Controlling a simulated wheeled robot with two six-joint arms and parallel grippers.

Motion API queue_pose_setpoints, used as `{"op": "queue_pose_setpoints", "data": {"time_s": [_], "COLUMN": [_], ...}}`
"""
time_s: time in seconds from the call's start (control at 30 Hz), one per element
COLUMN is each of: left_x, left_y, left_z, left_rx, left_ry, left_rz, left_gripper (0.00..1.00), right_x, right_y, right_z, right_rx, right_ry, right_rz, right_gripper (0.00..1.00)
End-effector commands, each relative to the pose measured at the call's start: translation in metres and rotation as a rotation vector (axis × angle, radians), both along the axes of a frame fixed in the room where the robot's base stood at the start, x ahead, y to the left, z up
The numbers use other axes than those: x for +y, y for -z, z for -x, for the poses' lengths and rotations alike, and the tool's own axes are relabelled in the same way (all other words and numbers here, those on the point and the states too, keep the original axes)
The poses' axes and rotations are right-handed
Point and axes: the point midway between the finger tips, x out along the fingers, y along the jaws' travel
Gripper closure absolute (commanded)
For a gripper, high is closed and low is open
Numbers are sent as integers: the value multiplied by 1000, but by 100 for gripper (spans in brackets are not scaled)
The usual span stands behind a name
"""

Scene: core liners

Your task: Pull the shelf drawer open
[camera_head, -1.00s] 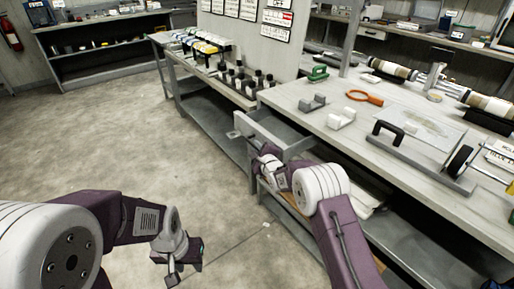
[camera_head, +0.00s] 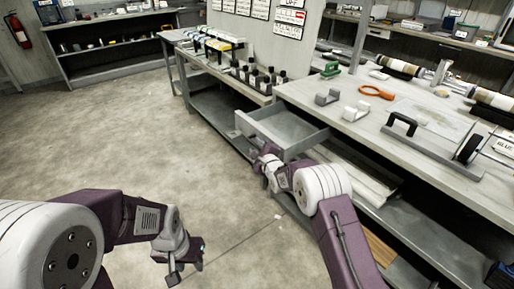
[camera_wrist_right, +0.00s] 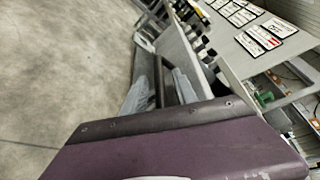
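The grey shelf drawer (camera_head: 290,128) sticks out from under the near-left corner of the workbench, partly open, with its empty inside showing in the head view. My right gripper (camera_head: 262,161) is at the outer face of the drawer front. In the right wrist view a dark bar (camera_wrist_right: 158,82) runs lengthwise beyond my purple wrist, with grey surfaces on both sides. The wrist hides much of the fingers, so their grip on the drawer is unclear. My left gripper (camera_head: 187,264) hangs over the bare floor at the lower left, open and empty, away from the drawer.
The workbench (camera_head: 345,133) holds grey cradles, an orange-handled ring (camera_head: 376,92), a black-handled tool (camera_head: 403,124) and core tubes. A lower side bench (camera_head: 215,75) with dark bottles stands beyond the drawer. The floor (camera_head: 110,130) left of the drawer is clear.

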Motion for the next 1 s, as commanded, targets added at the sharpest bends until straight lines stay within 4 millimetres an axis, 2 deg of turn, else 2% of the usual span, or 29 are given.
{"op": "queue_pose_setpoints", "data": {"time_s": [0.27,0.37,0.7,0.83,1.0], "left_x": [0,0,0,0,0], "left_y": [-2,-4,-14,-15,-15], "left_z": [0,0,0,0,0], "left_rx": [0,0,0,0,0], "left_ry": [0,0,0,0,0], "left_rz": [0,0,0,0,0], "left_gripper": [64,64,64,64,64], "right_x": [-1,-5,-22,-26,-27], "right_y": [-2,-5,-17,-20,-20], "right_z": [4,14,68,80,85], "right_rx": [0,1,1,0,-1], "right_ry": [0,0,1,0,1], "right_rz": [0,0,-1,0,0], "right_gripper": [66,66,66,66,66]}}
